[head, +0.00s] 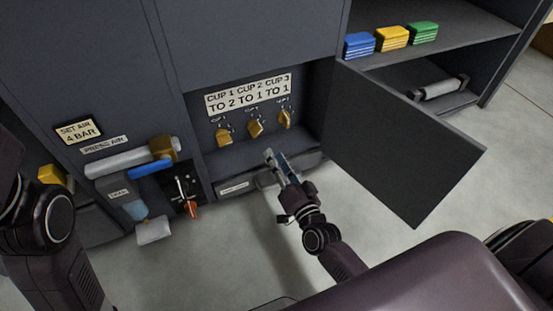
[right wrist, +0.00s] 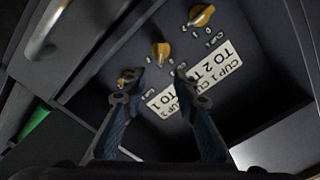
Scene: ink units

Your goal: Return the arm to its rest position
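My right gripper (head: 281,165) is in front of the open compartment with the cup knobs, below the right-hand knobs. In the right wrist view its two fingers (right wrist: 162,85) are spread apart with nothing between them. Three yellow knobs sit in the compartment: the left knob (head: 223,135), the middle knob (head: 255,128) and the right knob (head: 285,118). The gripper looks apart from them in the head view. The label above them (head: 247,94) reads cup 1 to 2, cup 2 to 1, cup 3 to 1. My left arm shows at the left edge; its gripper is not visible.
An open dark door (head: 398,145) stands to the right of my right gripper. A shelf at upper right holds blue (head: 360,44), yellow (head: 392,38) and green (head: 423,32) stacks. A blue lever (head: 150,166) and a red-tipped valve (head: 191,208) are at left. Grey floor is clear below.

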